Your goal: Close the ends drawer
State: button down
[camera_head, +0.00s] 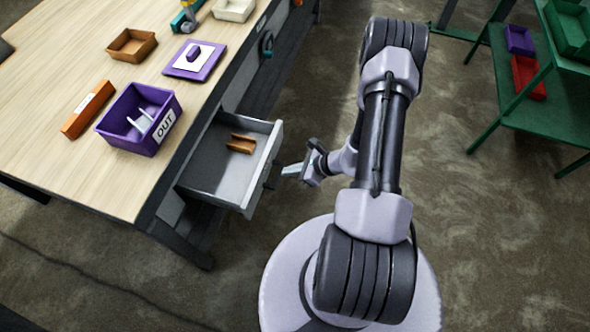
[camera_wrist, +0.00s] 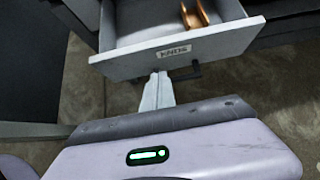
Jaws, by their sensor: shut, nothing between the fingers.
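The ends drawer (camera_head: 216,178) is pulled out from the workbench in the head view. It is grey, and a brown angled piece (camera_head: 241,143) lies inside it. In the wrist view the drawer front (camera_wrist: 180,48) carries a label reading ENDS, with a dark handle (camera_wrist: 186,74) below it. My gripper (camera_head: 288,171) is shut and empty, just outside the drawer front near the handle. In the wrist view the gripper's fingertips (camera_wrist: 158,77) reach to the lower edge of the front, beside the handle. I cannot tell whether they touch it.
The workbench (camera_head: 110,190) holds a purple OUT bin (camera_head: 135,130), an orange block (camera_head: 88,109), a purple tray (camera_head: 205,70) and a brown tray (camera_head: 132,46). A green rack (camera_head: 530,110) with bins stands at the right. The floor (camera_head: 470,230) between is clear.

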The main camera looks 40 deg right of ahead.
aim_at(262, 171)
jog(key=w+a+f, duration=0.1)
jog(key=w+a+b, duration=0.1)
jog(key=w, duration=0.1)
jog(key=w+a+f, duration=0.1)
jog(key=shift+w+a+f+b, duration=0.15)
jog(key=shift+a+f+b, duration=0.05)
jog(key=shift+f+b, duration=0.15)
jog(key=shift+w+a+r, duration=0.1)
jog(key=shift+w+a, duration=0.3)
jog(key=shift+w, duration=0.05)
jog(key=shift+w+a, duration=0.2)
jog(key=shift+w, duration=0.05)
jog(key=w+a+b, duration=0.3)
jog(key=w+a, duration=0.9)
jog(key=w, duration=0.4)
jog(key=shift+a+b, duration=0.2)
jog(key=shift+b, duration=0.15)
jog(key=shift+d, duration=0.1)
